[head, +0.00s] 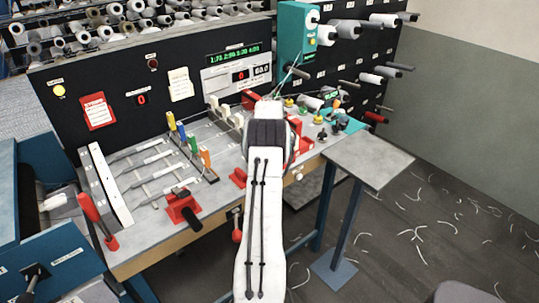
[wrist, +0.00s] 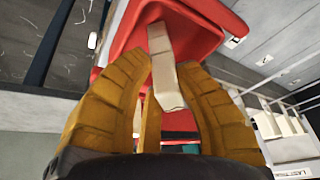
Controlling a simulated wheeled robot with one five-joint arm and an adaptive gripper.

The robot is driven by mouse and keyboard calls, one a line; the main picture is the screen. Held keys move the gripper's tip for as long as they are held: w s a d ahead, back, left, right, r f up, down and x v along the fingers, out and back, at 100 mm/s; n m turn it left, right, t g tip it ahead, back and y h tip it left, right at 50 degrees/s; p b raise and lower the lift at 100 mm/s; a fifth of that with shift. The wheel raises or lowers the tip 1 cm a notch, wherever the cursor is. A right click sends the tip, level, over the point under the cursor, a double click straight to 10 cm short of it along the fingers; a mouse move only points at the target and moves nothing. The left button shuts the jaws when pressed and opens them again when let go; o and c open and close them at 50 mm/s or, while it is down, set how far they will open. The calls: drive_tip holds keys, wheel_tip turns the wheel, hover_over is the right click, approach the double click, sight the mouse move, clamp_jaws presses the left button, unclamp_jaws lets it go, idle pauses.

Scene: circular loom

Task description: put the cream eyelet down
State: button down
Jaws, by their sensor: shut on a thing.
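In the head view my white arm covers the gripper and the eyelet. Red parts (head: 303,142) show just right of the arm's end.
A grey bench holds a red clamp (head: 182,208) and coloured-handled tools (head: 190,146) left of my arm. Small fittings and a teal tool (head: 350,124) lie to the right. A small grey side table (head: 368,160) is bare. Thread scraps (head: 415,232) litter the floor.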

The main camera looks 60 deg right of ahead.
drive_tip(key=shift+f, duration=0.1)
drive_tip(key=c, duration=1.1)
unclamp_jaws()
drive_tip(key=shift+o, duration=0.2)
